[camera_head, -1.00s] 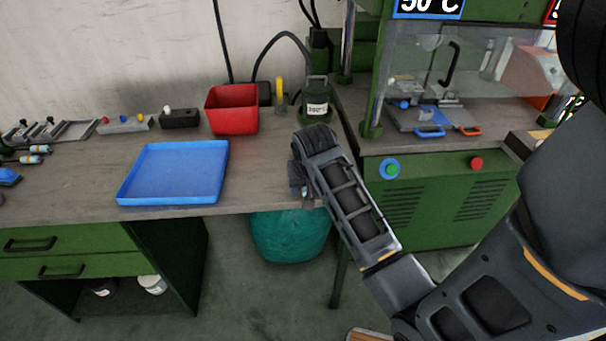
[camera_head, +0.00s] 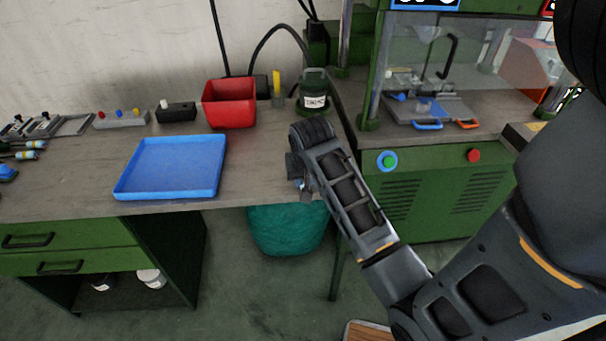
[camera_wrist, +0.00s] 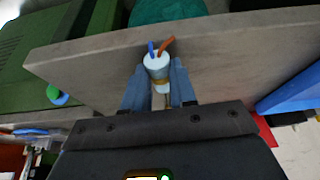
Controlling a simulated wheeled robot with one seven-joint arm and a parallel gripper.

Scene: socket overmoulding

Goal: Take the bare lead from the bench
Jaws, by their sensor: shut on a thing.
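In the wrist view, my gripper (camera_wrist: 160,88) is shut on the bare lead (camera_wrist: 158,62). The lead shows as a pale, round end with one blue and one orange-brown wire sticking out of it, and a yellowish part lower down between the fingers. The bench (camera_wrist: 230,50) lies behind it in that view; I cannot tell how far off its surface the lead is. In the head view, my gripper (camera_head: 300,185) is at the front edge of the bench (camera_head: 255,180), right of the blue tray, and the lead is mostly hidden by my arm.
A blue tray (camera_head: 170,168) lies on the bench, with a red bin (camera_head: 229,104) behind it. A dark green pot (camera_head: 314,92) stands at the back. A green press (camera_head: 425,190) stands to the right. A teal sack (camera_head: 287,230) is below the bench edge.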

